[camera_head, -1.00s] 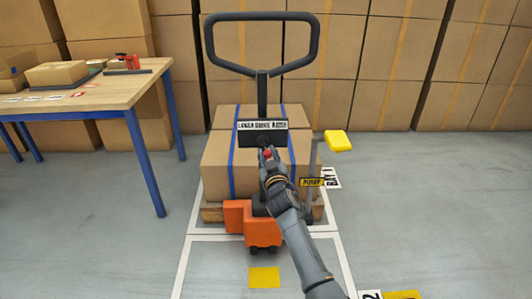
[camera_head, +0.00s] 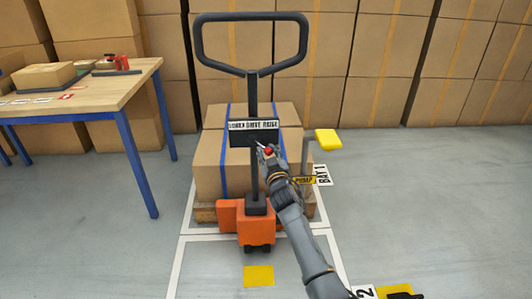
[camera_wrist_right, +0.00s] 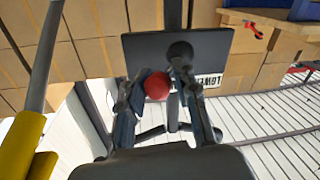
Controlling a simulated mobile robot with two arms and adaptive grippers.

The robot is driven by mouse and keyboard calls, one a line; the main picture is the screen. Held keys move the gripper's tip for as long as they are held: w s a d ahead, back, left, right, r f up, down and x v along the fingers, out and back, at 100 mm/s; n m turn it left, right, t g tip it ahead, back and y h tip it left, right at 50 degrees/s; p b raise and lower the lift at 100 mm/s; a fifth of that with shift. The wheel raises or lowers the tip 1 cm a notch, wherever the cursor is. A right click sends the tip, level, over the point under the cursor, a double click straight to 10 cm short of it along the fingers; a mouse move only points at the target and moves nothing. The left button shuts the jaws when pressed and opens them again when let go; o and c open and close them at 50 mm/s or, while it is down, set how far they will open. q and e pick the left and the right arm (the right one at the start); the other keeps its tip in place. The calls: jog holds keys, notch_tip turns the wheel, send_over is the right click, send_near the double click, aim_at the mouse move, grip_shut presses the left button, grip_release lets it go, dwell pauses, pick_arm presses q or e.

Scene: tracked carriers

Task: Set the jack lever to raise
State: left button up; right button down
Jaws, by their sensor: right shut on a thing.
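The jack lever's red knob (camera_head: 268,150) shows below the right part of the dark label plate (camera_head: 253,132) on the jack's column. The plate reads LOWER, DRIVE, RAISE from left to right. My right gripper (camera_head: 269,153) is shut on the knob; in the right wrist view the red knob (camera_wrist_right: 157,86) sits between its two fingers. The lever's stem is mostly hidden. The orange pallet jack (camera_head: 229,215) stands upright with its black loop handle (camera_head: 198,45) above. My left gripper is not in view.
A taped carton load (camera_head: 211,165) on a wooden pallet stands behind the jack. A workbench (camera_head: 110,88) is at left. Floor at right is open.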

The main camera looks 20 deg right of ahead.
jog(key=shift+d+r, duration=0.1)
jog(key=shift+d, duration=0.3)
jog(key=c, duration=1.4)
grip_release()
jog(key=shift+o, duration=1.4)
jog(key=shift+d, duration=0.1)
jog(key=shift+s, duration=0.1)
jog(key=shift+s+a, duration=0.1)
jog(key=shift+a, duration=0.15)
jog(key=s+a, duration=0.1)
jog(key=s, duration=1)
jog(key=shift+s+a, duration=0.35)
